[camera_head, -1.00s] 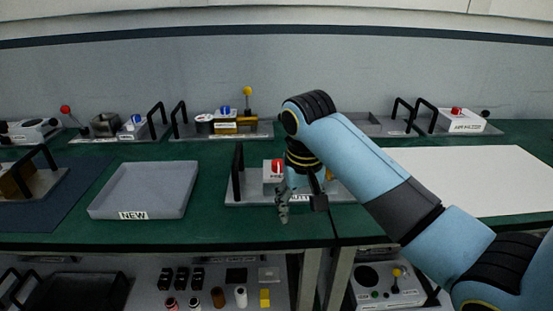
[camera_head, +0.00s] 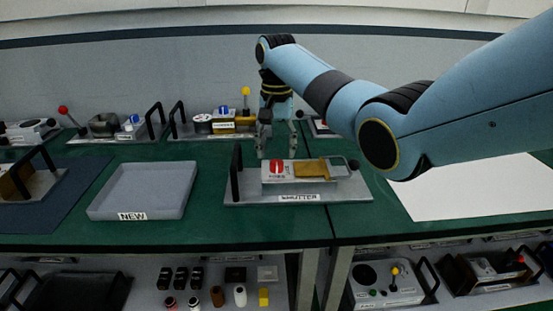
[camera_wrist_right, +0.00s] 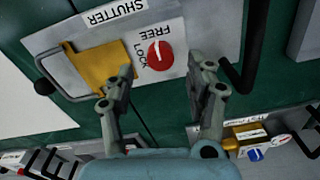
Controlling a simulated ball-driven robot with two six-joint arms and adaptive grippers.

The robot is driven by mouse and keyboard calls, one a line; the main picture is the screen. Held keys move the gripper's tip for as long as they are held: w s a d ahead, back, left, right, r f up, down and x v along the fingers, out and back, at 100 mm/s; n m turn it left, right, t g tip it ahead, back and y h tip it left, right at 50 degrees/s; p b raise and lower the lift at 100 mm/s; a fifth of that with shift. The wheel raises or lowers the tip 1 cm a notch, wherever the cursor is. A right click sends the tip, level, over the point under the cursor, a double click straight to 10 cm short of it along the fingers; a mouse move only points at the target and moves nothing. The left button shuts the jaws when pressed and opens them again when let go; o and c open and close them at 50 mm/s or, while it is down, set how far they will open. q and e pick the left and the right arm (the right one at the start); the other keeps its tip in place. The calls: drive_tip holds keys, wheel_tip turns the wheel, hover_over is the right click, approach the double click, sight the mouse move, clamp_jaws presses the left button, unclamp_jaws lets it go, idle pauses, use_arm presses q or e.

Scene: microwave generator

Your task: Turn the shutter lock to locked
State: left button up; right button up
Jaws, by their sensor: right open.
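The shutter unit (camera_head: 240,195) is a grey plate labelled SHUTTER on the green bench, with a white box and a brass-coloured block (camera_head: 311,169). Its lock is a round red knob (camera_head: 276,167) with a white mark. In the right wrist view the knob (camera_wrist_right: 160,55) sits beside the words FREE and LOCK; the mark appears to point towards FREE. My right gripper (camera_head: 277,152) is open and empty, pointing down just behind and above the knob. In the wrist view its fingertips (camera_wrist_right: 160,70) are either side of the knob, seemingly not touching it. My left gripper is out of view.
A black handle (camera_head: 236,172) rises at the shutter plate's left end. A grey tray (camera_head: 110,191) labelled NEW lies to the left. Other units with handles and levers line the back. A white sheet (camera_head: 480,188) lies at right.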

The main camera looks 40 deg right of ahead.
sight(277, 163)
drive_tip(key=shift+f, duration=1.9)
clamp_jaws()
